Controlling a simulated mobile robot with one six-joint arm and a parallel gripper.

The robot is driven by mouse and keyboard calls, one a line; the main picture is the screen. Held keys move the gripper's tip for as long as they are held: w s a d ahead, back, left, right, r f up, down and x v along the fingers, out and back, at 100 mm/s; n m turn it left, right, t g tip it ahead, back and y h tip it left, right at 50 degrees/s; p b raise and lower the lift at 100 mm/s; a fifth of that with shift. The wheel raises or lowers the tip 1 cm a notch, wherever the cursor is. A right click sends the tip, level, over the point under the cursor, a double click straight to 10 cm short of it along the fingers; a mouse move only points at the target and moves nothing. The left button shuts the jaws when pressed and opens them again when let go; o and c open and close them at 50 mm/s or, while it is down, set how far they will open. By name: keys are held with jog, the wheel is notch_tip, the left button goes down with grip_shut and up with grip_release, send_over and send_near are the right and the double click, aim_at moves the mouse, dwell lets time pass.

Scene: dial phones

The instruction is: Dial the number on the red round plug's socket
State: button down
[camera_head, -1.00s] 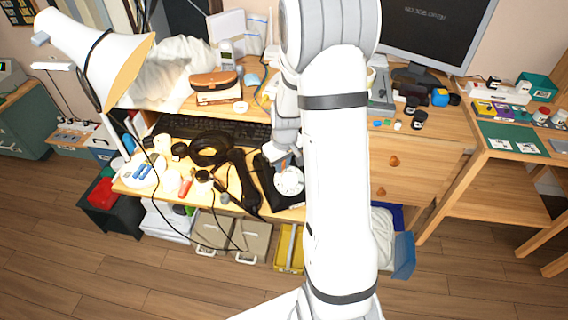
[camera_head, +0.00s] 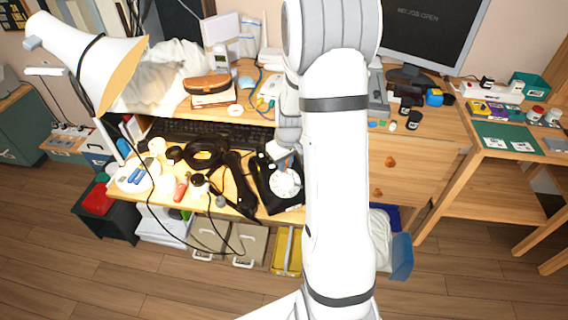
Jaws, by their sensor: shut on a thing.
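A black rotary phone (camera_head: 266,193) with a white round dial (camera_head: 287,185) sits at the front of the desk. Its black handset (camera_head: 238,182) lies off the hook to its left. My gripper (camera_head: 284,166) points down at the upper edge of the dial and is shut, apparently at the dial; the fingertips are small and partly hidden by my arm. The socket numbers are too small to read.
A keyboard (camera_head: 215,133) lies behind the phone. Black headphones (camera_head: 206,152), a lamp (camera_head: 85,55) and loose cables crowd the left. Another white strip (camera_head: 497,94) with black and white plugs is on the right. A monitor (camera_head: 425,35) stands behind. My arm hides the desk's middle.

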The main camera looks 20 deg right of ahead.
jog(key=shift+d, duration=0.1)
jog(key=shift+s+d, duration=0.25)
jog(key=shift+d, duration=0.25)
jog(key=shift+f+b, duration=0.1)
jog(key=shift+b, duration=0.2)
jog(key=shift+s+d+f+b, duration=0.15)
jog(key=shift+s+d+b, duration=0.2)
jog(key=shift+d, duration=0.1)
jog(key=shift+s, duration=0.1)
jog(key=shift+s+d+f+b, duration=0.2)
jog(key=shift+s+d+b, duration=0.1)
jog(key=shift+s, duration=0.15)
jog(key=shift+s+f, duration=0.1)
